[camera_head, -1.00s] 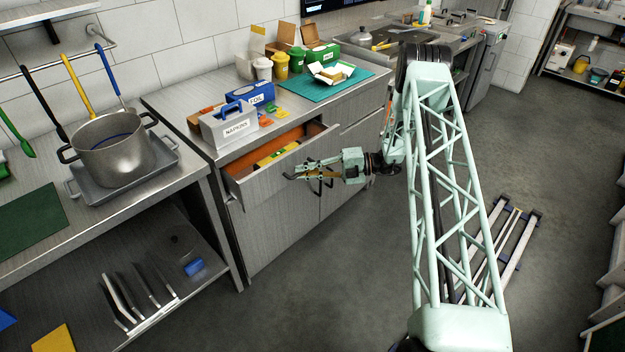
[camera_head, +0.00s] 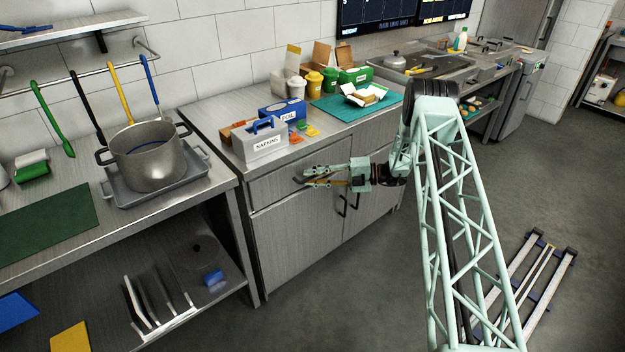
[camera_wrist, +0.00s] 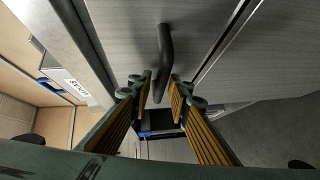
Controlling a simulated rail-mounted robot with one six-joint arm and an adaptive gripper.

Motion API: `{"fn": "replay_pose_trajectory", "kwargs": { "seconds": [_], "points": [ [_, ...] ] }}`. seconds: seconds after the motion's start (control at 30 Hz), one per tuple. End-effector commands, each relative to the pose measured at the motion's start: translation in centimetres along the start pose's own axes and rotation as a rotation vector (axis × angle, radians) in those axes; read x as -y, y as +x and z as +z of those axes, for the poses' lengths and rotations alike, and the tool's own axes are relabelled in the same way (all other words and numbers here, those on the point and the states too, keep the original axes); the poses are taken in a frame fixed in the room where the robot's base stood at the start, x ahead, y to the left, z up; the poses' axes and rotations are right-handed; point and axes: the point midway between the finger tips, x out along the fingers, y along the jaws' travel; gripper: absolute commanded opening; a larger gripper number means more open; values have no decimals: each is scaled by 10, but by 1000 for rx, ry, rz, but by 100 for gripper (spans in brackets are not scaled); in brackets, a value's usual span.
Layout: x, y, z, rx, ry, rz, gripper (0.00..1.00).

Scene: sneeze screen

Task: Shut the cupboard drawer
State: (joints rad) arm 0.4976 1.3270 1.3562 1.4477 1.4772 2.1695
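The cupboard drawer's front (camera_head: 272,189) is level with the cupboard face in the head view, and no opening shows above it. My gripper (camera_head: 306,177) is at the drawer front, close to its handle, with its fingers reaching left toward it. In the wrist view, the fingers of my gripper (camera_wrist: 158,84) are spread apart, and a dark bar handle (camera_wrist: 165,50) runs down between their tips. I cannot tell whether a finger touches the handle or the front. The inside of the drawer is hidden.
The worktop above holds a napkins box (camera_head: 262,145), a blue foil box (camera_head: 284,110) and several tubs. Cupboard doors (camera_head: 290,240) with dark handles are below the drawer. A table with a pot (camera_head: 150,160) stands to the left.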

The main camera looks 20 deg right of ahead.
Motion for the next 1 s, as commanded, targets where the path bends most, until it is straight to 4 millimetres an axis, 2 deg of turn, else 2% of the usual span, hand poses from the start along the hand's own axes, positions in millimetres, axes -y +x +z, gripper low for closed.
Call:
{"fn": "replay_pose_trajectory", "kwargs": {
  "seconds": [0.37, 0.57, 0.77, 1.0],
  "points": [
    [0, -1, 0, 0, 0, 0, 21],
    [0, -8, 0, 1, 0, 0, 21],
    [0, -26, 0, 1, 0, 1, 21],
    [0, -60, 0, 2, 0, 0, 21]
  ]
}}
